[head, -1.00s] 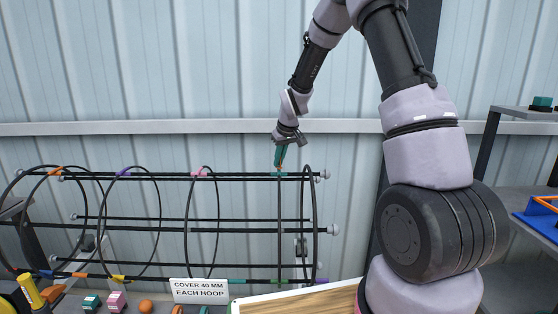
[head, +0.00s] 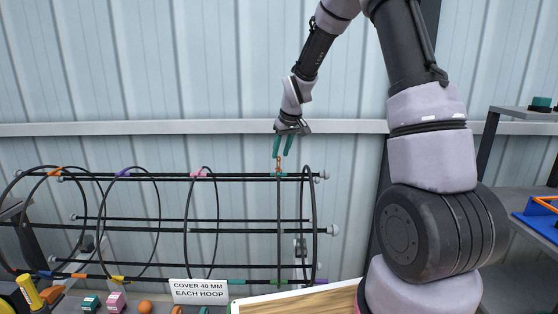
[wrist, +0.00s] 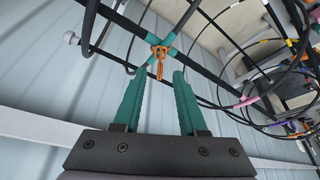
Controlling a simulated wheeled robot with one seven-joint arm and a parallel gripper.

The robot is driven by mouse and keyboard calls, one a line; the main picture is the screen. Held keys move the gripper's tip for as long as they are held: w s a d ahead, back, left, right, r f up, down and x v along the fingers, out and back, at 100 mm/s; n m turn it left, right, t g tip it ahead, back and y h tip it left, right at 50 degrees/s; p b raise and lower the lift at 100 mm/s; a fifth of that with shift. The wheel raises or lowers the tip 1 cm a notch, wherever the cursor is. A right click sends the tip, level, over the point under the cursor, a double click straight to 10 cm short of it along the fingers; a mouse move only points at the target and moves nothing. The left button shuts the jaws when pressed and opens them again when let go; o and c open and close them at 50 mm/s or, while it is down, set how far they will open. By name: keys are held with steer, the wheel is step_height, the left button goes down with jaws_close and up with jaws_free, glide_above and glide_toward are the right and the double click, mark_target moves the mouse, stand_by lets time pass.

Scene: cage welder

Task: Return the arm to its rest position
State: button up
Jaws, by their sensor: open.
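My gripper (head: 283,146) is open, with its two teal fingers pointing down just above the top rod of the wire cage (head: 240,176). In the wrist view my gripper (wrist: 160,105) shows nothing between its fingers. An orange clip or tie (head: 279,163) sits on the cage's top rod at a teal-marked crossing, just below the fingertips. It also shows in the wrist view (wrist: 160,58), beyond the fingertips, and looks apart from them. My arm reaches down from the top of the head view.
A sign (head: 199,291) stands in front of the cage, with a yellow tool (head: 28,292), an orange ball (head: 146,307) and small blocks nearby. A wooden board (head: 300,300) lies at the bottom. A shelf with a blue tray (head: 537,222) is at the right. Behind is a corrugated wall.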

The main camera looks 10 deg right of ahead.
steer(key=s+d+r+m+t, duration=0.1)
steer(key=s+d+r+m, duration=0.1)
steer(key=s+r, duration=0.7)
steer(key=s+d+r+m, duration=0.2)
steer(key=s+r, duration=0.7)
steer(key=r, duration=0.1)
steer(key=s+d+r+m+t, duration=0.1)
steer(key=s+m, duration=0.3)
steer(key=s, duration=1.1)
steer(key=shift+s+r+t+y, duration=0.2)
steer(key=shift+r+t+y, duration=0.1)
steer(key=shift+r+t, duration=0.25)
